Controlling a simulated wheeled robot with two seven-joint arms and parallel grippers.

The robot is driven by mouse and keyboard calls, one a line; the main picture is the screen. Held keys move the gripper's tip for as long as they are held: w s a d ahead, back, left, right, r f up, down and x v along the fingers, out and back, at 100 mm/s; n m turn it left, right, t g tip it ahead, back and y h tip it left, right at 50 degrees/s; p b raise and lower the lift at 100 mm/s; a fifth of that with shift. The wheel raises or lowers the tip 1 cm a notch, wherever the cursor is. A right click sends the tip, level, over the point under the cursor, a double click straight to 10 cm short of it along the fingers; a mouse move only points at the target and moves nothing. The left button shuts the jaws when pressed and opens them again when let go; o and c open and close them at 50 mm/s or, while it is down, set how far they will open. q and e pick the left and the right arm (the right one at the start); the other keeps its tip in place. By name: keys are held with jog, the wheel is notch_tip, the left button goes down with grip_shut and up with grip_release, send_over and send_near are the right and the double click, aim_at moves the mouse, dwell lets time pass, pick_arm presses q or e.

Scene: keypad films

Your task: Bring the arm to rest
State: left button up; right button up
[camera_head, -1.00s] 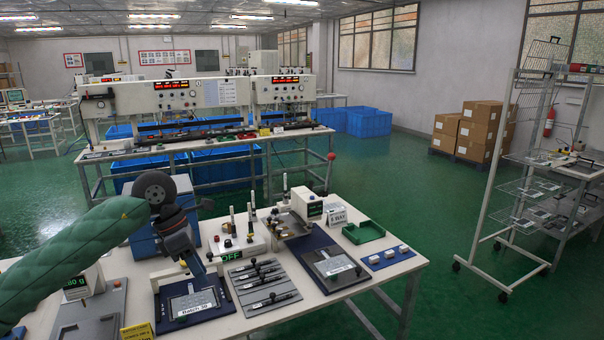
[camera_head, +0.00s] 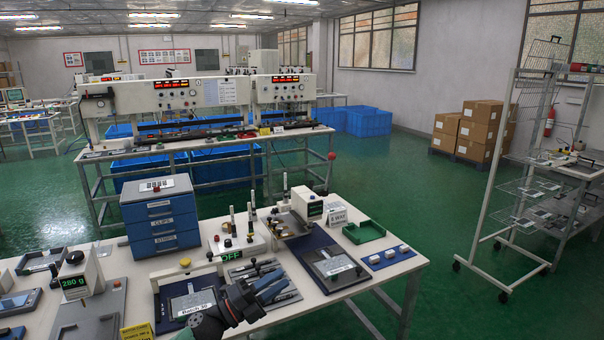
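My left gripper (camera_head: 279,284) is low in the head view, over the front of the near bench (camera_head: 340,294). Its wrist comes in from the bottom edge and its fingers point right and slightly up. The two fingers show with a gap between them, and I see nothing held. It covers part of the dark tray with the "Batch 30" plate (camera_head: 193,303) and part of the grey slotted rack (camera_head: 246,272). My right gripper is not in view.
A blue drawer box (camera_head: 160,222) stands behind the tray. A scale showing 280 g (camera_head: 75,283) is at left. Open floor is beyond the bench.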

pick_arm(q)
jog(key=s+a+f+n+t+y, duration=0.15)
jog(key=a+f+n+y, duration=0.25)
jog(key=f+n+y, duration=0.5)
jog(key=s+a+f+n+t+y, duration=0.1)
jog(key=s+a+f+n+y, duration=0.2)
jog(key=f+n, duration=0.75)
jog(key=s+a+f+n+t+y, duration=0.15)
jog(key=a+f+n+y, duration=0.35)
jog(key=f, duration=0.9)
jog(key=s+d+f+n+g+y, duration=0.1)
jog(key=s+f+n+g, duration=0.1)
jog(key=s+f+g, duration=0.4)
jog(key=s+d+f+n+g, duration=0.1)
jog(key=s+f+n+g, duration=0.2)
jog(key=s+f, duration=1.4)
jog(key=s+g, duration=0.4)
jog(key=s, duration=0.6)
jog(key=shift+y, duration=0.4)
